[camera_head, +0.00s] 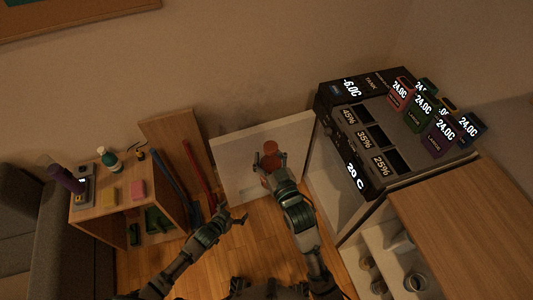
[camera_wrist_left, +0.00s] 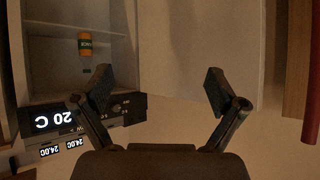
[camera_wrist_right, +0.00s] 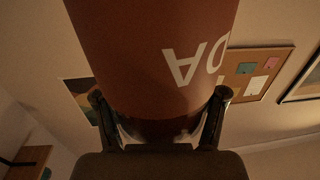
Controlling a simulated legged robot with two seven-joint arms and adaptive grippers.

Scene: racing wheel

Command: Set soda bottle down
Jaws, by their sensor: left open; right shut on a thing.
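The soda bottle (camera_head: 270,148), reddish-brown, is held up in front of a pale panel. In the right wrist view the bottle (camera_wrist_right: 155,50) fills the upper middle and shows part of white lettering. My right gripper (camera_head: 268,162) is shut on it, with one finger on each side. Its base and what lies beneath it are hidden. My left gripper (camera_head: 236,219) is open and empty, lower and to the left of the bottle. In the left wrist view my left gripper (camera_wrist_left: 158,78) has its fingers spread wide with nothing between them.
The pale panel (camera_head: 235,165) looks like an open door of the dark-topped cabinet (camera_head: 365,125). An orange container (camera_wrist_left: 85,44) stands inside on a shelf. A wooden counter (camera_head: 460,215) is at right; a small wooden shelf (camera_head: 165,200) with bottles is at left.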

